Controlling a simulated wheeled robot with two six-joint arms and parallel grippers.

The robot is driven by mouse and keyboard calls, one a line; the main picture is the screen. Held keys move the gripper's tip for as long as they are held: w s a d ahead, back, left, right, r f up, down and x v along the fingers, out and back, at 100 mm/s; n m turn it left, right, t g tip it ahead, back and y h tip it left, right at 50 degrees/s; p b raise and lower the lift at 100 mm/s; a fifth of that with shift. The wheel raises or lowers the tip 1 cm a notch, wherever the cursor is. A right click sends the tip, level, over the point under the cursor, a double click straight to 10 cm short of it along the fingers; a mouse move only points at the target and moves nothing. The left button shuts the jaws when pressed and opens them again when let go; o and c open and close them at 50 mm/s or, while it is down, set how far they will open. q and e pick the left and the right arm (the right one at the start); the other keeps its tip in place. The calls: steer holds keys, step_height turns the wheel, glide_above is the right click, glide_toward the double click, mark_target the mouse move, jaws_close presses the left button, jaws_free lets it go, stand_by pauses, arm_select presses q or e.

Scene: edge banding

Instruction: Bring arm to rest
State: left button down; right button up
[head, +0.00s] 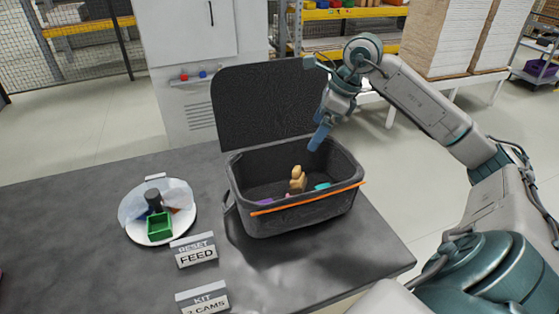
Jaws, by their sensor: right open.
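My right arm comes in from the right. Its gripper (320,136) points down above the back right part of the dark bin (300,217). It is open, and no object shows between its fingers. My left gripper is not in view. The bin stands on the dark table (80,215) with its lid (263,102) raised at the back. Inside the bin are a tan wooden piece (298,180), a purple item (264,201) and a teal item (322,186). An orange strip (310,198) lies along the bin's front rim.
A round white tray (137,233) at the left holds a green box (159,226) and a dark cylinder (153,200). A grey cabinet (188,35) stands behind the table. The left tabletop is clear.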

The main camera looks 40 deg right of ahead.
steer(key=shift+s+d+r, duration=0.15)
steer(key=shift+s+r, duration=0.05)
steer(key=shift+r, duration=0.35)
